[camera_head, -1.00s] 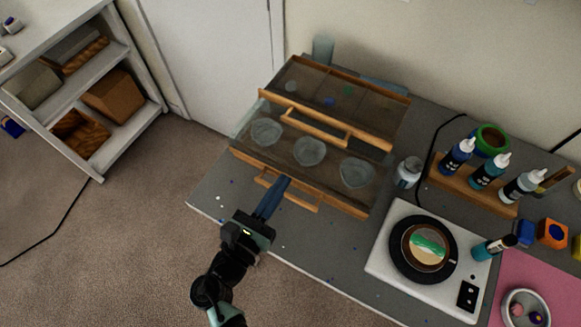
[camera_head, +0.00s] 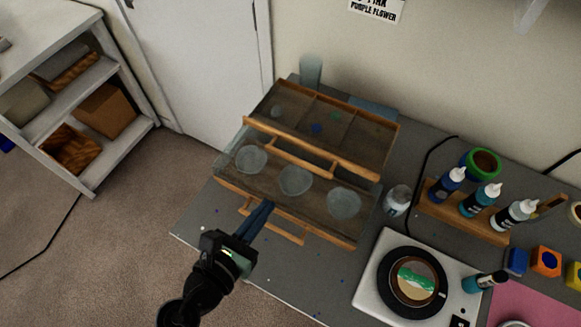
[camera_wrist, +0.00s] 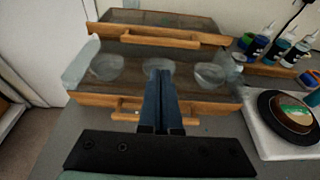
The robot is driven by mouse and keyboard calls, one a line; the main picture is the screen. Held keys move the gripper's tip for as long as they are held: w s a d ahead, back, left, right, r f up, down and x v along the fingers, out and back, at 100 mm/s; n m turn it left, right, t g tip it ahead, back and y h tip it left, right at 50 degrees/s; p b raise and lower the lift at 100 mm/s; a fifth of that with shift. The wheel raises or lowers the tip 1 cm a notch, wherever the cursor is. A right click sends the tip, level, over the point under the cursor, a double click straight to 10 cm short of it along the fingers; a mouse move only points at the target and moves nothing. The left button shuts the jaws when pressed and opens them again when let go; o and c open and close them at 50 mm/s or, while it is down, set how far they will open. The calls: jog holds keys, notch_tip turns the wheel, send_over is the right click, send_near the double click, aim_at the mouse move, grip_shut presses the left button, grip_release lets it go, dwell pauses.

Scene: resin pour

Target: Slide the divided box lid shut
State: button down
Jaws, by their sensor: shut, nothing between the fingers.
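The divided box (camera_head: 338,235) sits on the grey table, with wooden rails and a see-through top. A middle wooden rail with a handle (camera_head: 300,157) crosses it; behind it, compartments hold small blue and green bits. In front of that rail are three clear round cups (camera_head: 295,180). A second handle (camera_head: 292,237) is on the front rail. Which rail belongs to the lid is not clear. My gripper (camera_head: 268,205) is shut and empty, its blue fingers overlapping the front rail near this handle. In the wrist view the fingers (camera_wrist: 159,75) point toward the middle cup and partly hide the front handle. Contact cannot be told.
A small bottle (camera_head: 397,200) stands right of the box. A wooden rack (camera_head: 450,217) holds dropper bottles, and a white turntable device (camera_head: 375,295) is at front right. A wall is behind; a shelf (camera_head: 125,145) stands left across open carpet.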

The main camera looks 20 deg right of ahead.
jog(key=p, duration=0.2)
send_near(307, 149)
jog(key=shift+w+d+f, duration=0.3)
jog(key=shift+d+f, duration=0.05)
jog(key=shift+f, duration=0.15)
jog(key=shift+w+d+f, duration=0.3)
jog(key=shift+f, duration=0.25)
jog(key=w+d, duration=0.2)
jog(key=d, duration=0.1)
jog(key=shift+w+r, duration=0.1)
jog(key=shift+w, duration=0.05)
jog(key=shift+a, duration=0.1)
